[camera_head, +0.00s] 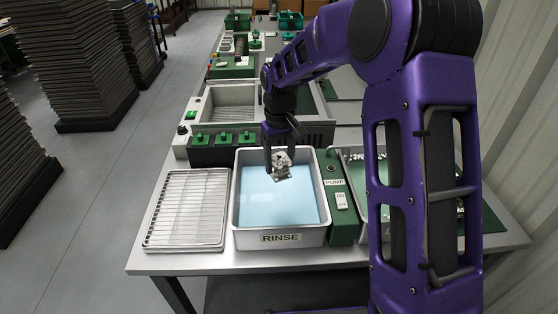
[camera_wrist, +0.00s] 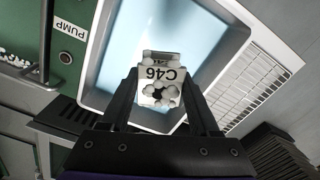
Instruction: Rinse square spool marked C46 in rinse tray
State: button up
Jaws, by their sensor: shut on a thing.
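The square spool marked C46 (camera_head: 282,166) is a pale metal block, held over the rinse tray (camera_head: 281,239) in the head view. My gripper (camera_head: 282,150) is shut on the spool, with a finger on each side (camera_wrist: 160,103). The rinse tray is a white-rimmed basin labelled RINSE, filled with light blue liquid. The spool hangs over its far part; I cannot tell whether its lower end touches the liquid.
A wire drying rack (camera_head: 187,208) lies left of the tray. A green PUMP panel (camera_head: 342,200) with an ON/OFF switch stands right of it, then another basin (camera_head: 384,170) with greenish liquid, partly hidden by my arm. A green block with knobs (camera_head: 222,145) stands behind.

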aim_at(278, 176)
jog(key=shift+a+f, duration=0.1)
jog(key=shift+a, duration=0.15)
notch_tip(278, 176, down, 5)
jog(key=b, duration=0.4)
jog(key=shift+f+b, duration=1.1)
jog(key=shift+f, duration=4.25)
jog(key=shift+f, duration=0.3)
jog(key=shift+w+r, duration=0.1)
jog(key=shift+w, duration=0.8)
jog(key=shift+s, duration=0.15)
jog(key=shift+s, duration=1.7)
